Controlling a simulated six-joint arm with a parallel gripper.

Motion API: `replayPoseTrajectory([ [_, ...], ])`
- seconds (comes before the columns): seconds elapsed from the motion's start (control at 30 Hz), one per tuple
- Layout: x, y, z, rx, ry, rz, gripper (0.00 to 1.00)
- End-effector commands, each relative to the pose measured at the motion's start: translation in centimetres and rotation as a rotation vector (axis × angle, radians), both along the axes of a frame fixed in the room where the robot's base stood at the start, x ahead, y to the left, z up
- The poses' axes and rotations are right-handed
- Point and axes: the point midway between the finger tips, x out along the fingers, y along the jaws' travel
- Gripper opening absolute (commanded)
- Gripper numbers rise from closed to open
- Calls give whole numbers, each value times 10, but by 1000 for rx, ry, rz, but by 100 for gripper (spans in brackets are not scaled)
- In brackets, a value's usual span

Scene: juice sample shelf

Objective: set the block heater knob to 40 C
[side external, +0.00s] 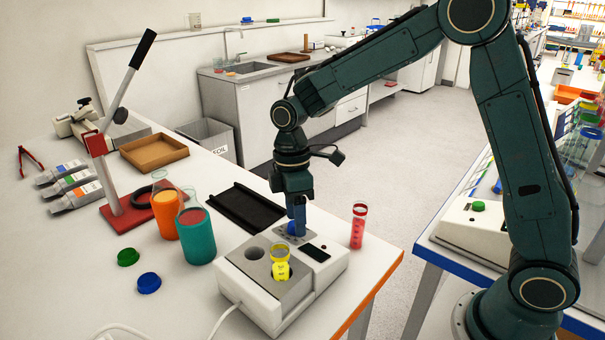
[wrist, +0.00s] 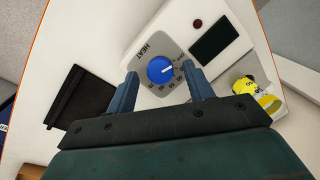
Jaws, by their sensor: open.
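The block heater (side external: 248,298) is a white box on the bench. Its round blue knob (wrist: 160,69) sits on a grey dial marked HEAT in the wrist view. The knob's white pointer aims up and right; the numbers are too small to read surely. My gripper (wrist: 161,78) is open, one finger on each side of the dial, with clear gaps to the knob. In the side view my gripper (side external: 297,228) points down over the knob and partly hides it.
A yellow sample tube (side external: 281,268) stands in one heater well. The dark display (side external: 314,252) is beside the dial. A red tube (side external: 358,226) stands to the right. Orange and teal jars (side external: 195,237), a black tray (side external: 246,206) and loose caps are left. A cable lies in front.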

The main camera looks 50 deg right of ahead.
Motion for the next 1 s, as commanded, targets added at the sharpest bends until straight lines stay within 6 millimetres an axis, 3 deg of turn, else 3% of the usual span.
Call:
replayPoseTrajectory([
  [0.4,-1,1,-7,0,0,1,52],
  [0.63,-1,1,-7,0,0,1,9],
  [1.0,0,0,-7,0,7,-31,8],
])
